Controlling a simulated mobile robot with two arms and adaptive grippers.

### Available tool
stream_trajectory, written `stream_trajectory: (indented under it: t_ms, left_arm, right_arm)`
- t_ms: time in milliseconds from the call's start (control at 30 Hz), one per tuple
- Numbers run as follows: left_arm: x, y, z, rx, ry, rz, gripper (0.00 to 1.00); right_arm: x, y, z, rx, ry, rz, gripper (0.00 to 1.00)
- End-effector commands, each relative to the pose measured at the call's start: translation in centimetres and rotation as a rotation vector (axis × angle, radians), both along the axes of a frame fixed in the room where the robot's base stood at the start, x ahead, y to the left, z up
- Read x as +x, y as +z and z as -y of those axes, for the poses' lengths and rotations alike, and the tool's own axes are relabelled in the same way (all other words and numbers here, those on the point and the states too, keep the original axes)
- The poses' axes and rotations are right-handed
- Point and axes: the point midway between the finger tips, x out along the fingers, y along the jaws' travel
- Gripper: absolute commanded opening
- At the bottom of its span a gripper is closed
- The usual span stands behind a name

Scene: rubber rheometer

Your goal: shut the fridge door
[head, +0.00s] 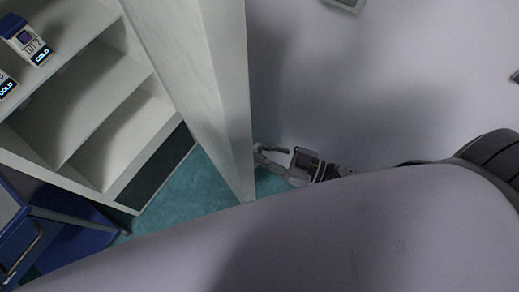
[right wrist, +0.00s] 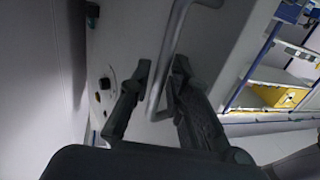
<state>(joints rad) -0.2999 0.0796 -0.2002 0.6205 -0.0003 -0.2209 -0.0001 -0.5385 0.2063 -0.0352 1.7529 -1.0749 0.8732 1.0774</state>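The fridge (head: 75,95) stands open at the left of the head view, its pale shelves exposed. Its door (head: 190,75) stands swung out, with its free edge near the picture's middle. My right gripper (head: 268,155) is beside that edge, on the door's outer side. In the right wrist view, a grey bar handle (right wrist: 178,30) on a pale panel passes between the fingers of my right gripper (right wrist: 162,65). The fingers are parted around the bar, with gaps showing; contact is unclear. My left gripper is not in view.
Boxes marked COLD (head: 25,38) sit on the fridge's upper shelf. A blue frame (head: 60,235) stands at the lower left, close to the fridge. Teal floor (head: 180,195) shows below the door. A shelf rack with a yellow bin (right wrist: 280,95) is at the right in the wrist view.

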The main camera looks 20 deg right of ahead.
Motion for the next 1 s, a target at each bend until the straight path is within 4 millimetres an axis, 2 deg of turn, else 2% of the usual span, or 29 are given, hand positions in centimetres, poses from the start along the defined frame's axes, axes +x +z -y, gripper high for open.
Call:
stream_trajectory:
  t_ms: [333,633,1000]
  left_arm:
    - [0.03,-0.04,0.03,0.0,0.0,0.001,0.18]
    - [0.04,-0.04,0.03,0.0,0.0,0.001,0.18]
    - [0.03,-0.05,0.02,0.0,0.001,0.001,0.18]
  right_arm:
    - [0.33,0.05,-0.4,0.0,0.0,0.001,0.18]
    - [0.29,0.03,-0.38,0.001,0.001,0.001,0.0]
    - [0.27,0.01,-0.37,0.0,0.001,0.0,0.0]
